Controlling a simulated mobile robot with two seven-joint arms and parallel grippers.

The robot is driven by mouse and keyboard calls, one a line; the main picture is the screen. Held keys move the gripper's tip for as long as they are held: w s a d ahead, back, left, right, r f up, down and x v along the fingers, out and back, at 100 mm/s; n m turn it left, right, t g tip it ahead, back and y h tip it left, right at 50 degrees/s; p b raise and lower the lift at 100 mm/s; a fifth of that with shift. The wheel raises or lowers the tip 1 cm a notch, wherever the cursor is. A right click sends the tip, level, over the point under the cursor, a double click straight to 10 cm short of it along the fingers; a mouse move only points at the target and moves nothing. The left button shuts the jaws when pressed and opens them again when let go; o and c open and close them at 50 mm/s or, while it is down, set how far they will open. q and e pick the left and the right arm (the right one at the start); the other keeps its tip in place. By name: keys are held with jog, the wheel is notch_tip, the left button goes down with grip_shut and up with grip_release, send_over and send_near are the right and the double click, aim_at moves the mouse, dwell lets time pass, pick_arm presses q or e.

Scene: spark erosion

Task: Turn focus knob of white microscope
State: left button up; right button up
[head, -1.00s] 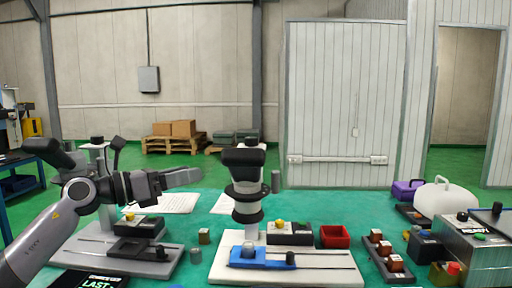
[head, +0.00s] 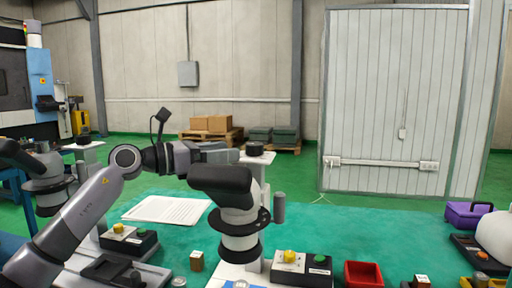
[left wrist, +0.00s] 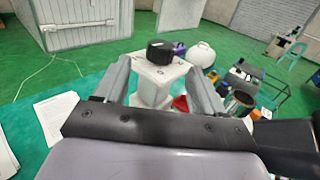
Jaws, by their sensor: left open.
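The white microscope (head: 238,218) stands upright on the table in the head view, its black eyepiece part facing me. A round black knob (head: 254,149) caps its white column. My left gripper (head: 232,156) reaches in from the left behind the eyepiece part, its tips close to the knob; part of it is hidden there. In the left wrist view my left gripper (left wrist: 157,72) is open, and the black knob (left wrist: 160,50) on the white column (left wrist: 155,82) shows between and just beyond the fingertips. I cannot tell whether the fingers touch it. My right gripper is out of view.
A second, grey microscope (head: 50,185) stands to the left, partly behind my arm. A control box with a yellow button (head: 300,268), a red tray (head: 363,274) and paper (head: 165,210) lie nearby.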

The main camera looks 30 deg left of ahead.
aim_at(248, 145)
pick_arm(q)
jog(key=shift+p+x, duration=0.75)
jog(key=shift+x, duration=2.6)
jog(key=c, duration=1.1)
